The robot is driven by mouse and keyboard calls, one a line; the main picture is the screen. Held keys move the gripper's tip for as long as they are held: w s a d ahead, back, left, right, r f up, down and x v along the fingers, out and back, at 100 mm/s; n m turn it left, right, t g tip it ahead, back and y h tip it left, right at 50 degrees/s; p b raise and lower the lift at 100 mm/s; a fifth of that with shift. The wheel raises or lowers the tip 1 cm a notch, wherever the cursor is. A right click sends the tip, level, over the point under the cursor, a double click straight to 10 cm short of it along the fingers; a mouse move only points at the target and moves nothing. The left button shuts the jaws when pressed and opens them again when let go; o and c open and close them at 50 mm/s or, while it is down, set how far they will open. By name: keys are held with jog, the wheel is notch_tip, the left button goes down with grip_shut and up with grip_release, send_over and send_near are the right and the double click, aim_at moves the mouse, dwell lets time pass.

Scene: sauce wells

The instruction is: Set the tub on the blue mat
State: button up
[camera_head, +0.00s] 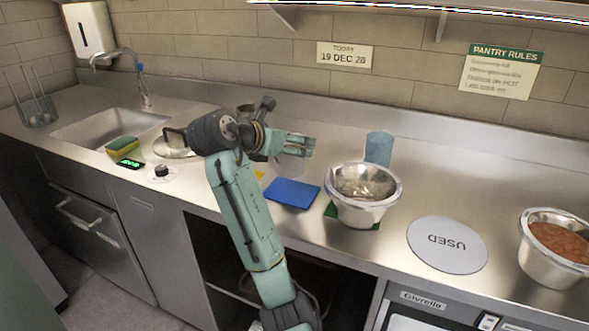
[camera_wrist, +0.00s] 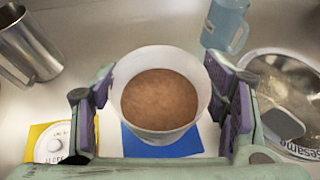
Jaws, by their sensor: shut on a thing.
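The tub (camera_wrist: 160,138) is a white round cup with brown contents, upright in the wrist view. My gripper (camera_wrist: 161,88) is shut on it, with a purple-padded finger on each side. The blue mat (camera_wrist: 185,146) shows behind and below the tub, partly covered by it. In the head view the mat (camera_head: 292,194) lies flat on the counter, bare on its visible top, and my gripper (camera_head: 298,144) is above and behind it. The tub is hard to make out there, and the exact gap under it cannot be told.
A steel bowl (camera_head: 364,209) labelled Sesame stands on a green mat (camera_head: 331,210), right of the blue mat. A blue jug (camera_head: 378,148) is behind it. A yellow mat (camera_wrist: 37,131) with a white lidded item and a metal pitcher (camera_wrist: 28,47) are on the left.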

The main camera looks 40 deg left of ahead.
aim_at(291, 164)
jog(key=shift+f+p, duration=0.5)
jog(key=shift+f, duration=2.6)
jog(key=shift+f, duration=0.1)
jog(key=o, duration=1.4)
jog(key=shift+b+v, duration=0.65)
jog(key=shift+v, duration=5.35)
